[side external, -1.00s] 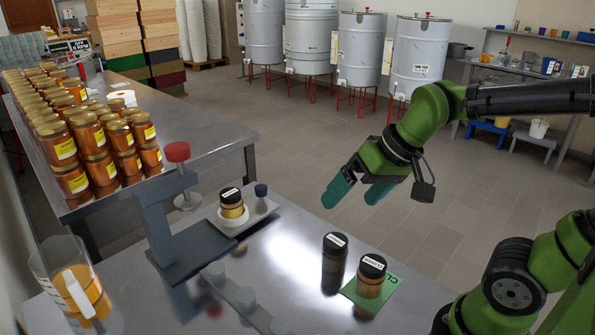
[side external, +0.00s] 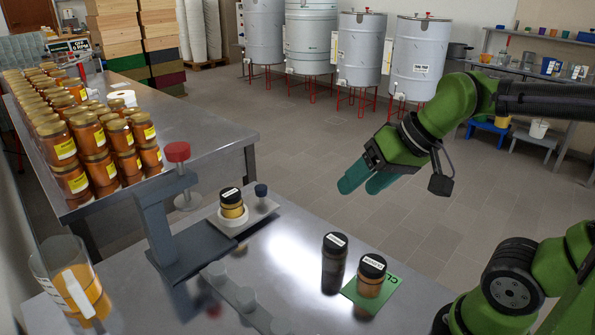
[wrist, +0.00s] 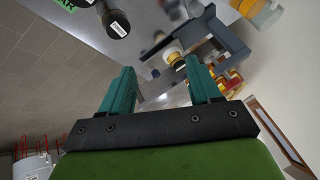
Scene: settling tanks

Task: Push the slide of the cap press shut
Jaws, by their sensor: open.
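The cap press (side external: 158,230) is a blue-grey frame with a red knob (side external: 177,152) on top, standing on the steel table. Its pale slide (side external: 262,212) sticks out to the right from the frame, with a small dark-blue knob (side external: 261,191) at its far end. A black-lidded amber jar (side external: 232,208) stands upright on a white round seat on the slide, outside the frame. My gripper (side external: 360,186) is in the air to the right of the slide, apart from it, teal fingers open and empty. In the wrist view the press frame (wrist: 228,38) shows beyond the fingers.
A dark jar (side external: 333,268) and an amber jar (side external: 370,280) on a green mat (side external: 352,297) stand at the front right. Stacked honey jars (side external: 90,150) fill the left table.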

